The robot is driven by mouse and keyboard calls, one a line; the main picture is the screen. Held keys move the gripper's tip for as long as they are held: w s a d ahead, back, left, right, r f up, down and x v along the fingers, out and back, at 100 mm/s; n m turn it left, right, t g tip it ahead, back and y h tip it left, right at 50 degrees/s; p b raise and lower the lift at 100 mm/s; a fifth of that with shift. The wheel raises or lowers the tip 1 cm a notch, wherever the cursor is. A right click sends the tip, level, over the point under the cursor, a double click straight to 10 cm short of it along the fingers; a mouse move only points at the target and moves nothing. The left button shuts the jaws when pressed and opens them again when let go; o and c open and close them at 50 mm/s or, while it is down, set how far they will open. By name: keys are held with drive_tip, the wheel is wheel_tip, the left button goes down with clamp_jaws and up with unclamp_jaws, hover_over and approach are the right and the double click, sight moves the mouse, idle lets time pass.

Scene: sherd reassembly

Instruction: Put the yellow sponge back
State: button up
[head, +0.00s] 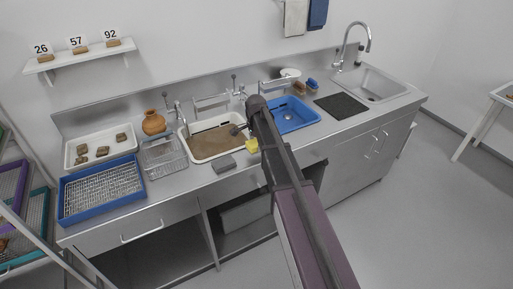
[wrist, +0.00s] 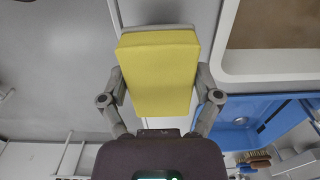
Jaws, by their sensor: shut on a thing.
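The yellow sponge (wrist: 158,72) is a rectangular block held between the two fingers of my gripper (wrist: 160,84) in the wrist view. One finger presses each long side. In the head view the sponge (head: 252,146) shows above the front of the steel counter, between the white tub (head: 201,160) and my arm. My arm hides part of that area, and the fingers cannot be made out there. Whether the sponge touches the counter cannot be told.
A blue basin (head: 293,114) is right of my arm, with brushes (head: 299,88) behind it. A black mat (head: 341,106) and the sink (head: 373,83) are farther right. A grey block (head: 223,164) lies at the counter's front. A wire basket (head: 163,160) and clay pot (head: 153,122) stand left.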

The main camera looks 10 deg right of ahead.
sight(256, 146)
drive_tip(key=shift+w+d, duration=0.1)
drive_tip(key=shift+w, duration=0.55)
drive_tip(key=shift+w+f, duration=0.1)
drive_tip(key=shift+w, duration=0.35)
drive_tip(key=shift+w+d+f, duration=0.15)
drive_tip(key=shift+w, duration=0.15)
drive_tip(key=shift+s+f+b, duration=0.1)
drive_tip(key=shift+f+b, duration=1.55)
drive_tip(key=shift+b, duration=0.25)
drive_tip(key=shift+f, duration=0.1)
drive_tip(key=o, duration=0.8)
drive_tip(key=shift+r, duration=0.2)
